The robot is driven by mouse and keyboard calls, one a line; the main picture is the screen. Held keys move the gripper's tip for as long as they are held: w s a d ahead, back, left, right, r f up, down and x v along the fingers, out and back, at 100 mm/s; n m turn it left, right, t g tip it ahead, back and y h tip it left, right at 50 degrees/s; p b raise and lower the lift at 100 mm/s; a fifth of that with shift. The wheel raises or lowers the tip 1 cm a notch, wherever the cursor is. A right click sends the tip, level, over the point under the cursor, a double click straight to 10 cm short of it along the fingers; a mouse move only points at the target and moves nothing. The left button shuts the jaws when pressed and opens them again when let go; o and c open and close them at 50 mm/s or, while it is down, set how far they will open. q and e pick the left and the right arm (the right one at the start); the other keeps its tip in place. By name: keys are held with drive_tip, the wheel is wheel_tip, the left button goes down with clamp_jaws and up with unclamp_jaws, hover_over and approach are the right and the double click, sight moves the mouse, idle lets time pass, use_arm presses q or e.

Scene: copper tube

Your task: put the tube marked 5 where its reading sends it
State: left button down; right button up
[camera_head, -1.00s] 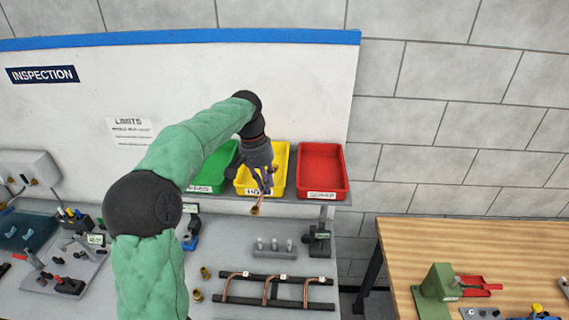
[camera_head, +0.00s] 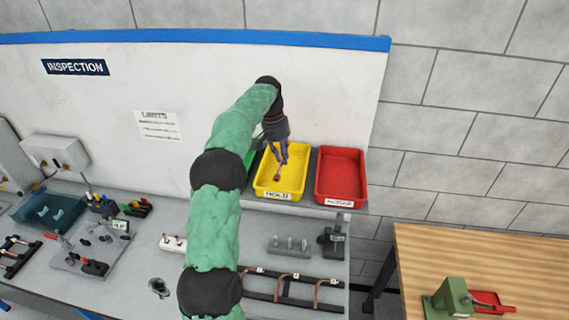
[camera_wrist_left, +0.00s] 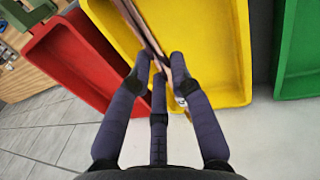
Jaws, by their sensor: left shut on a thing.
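My left gripper (camera_head: 283,156) is shut on a copper tube (camera_head: 277,177) and reaches over the yellow bin (camera_head: 299,168) labelled HOLD. In the wrist view the tube (camera_wrist_left: 150,28) runs between the fingers (camera_wrist_left: 163,65), with the yellow bin (camera_wrist_left: 222,45) behind it. The tube's lower end appears inside the bin's outline; I cannot tell whether it touches the floor. The number on the held tube is not readable. The red bin (camera_head: 341,174), labelled SCRAP, stands to the right. The green bin (camera_head: 252,163) is mostly hidden behind my arm. My right gripper is out of view.
Copper tubes lie on a dark rack (camera_head: 292,283) on the bench below the bins. A grey block with pegs (camera_head: 288,245) and a dark device (camera_head: 334,236) stand behind it. A wooden table (camera_head: 430,250) with a green vise (camera_head: 449,299) is at right.

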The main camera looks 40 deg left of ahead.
use_arm(q)
drive_tip(key=p, duration=0.2)
hover_over(286, 174)
drive_tip(key=f, duration=0.5)
drive_tip(key=shift+s+a, duration=0.25)
drive_tip(key=shift+w+f, duration=0.15)
drive_tip(key=shift+f, duration=0.45)
wheel_tip(286, 174, down, 3)
drive_tip(key=shift+w+a+r, duration=0.1)
drive_tip(key=shift+r, duration=0.1)
drive_tip(key=shift+f, duration=0.15)
drive_tip(key=c, duration=1.1)
unclamp_jaws()
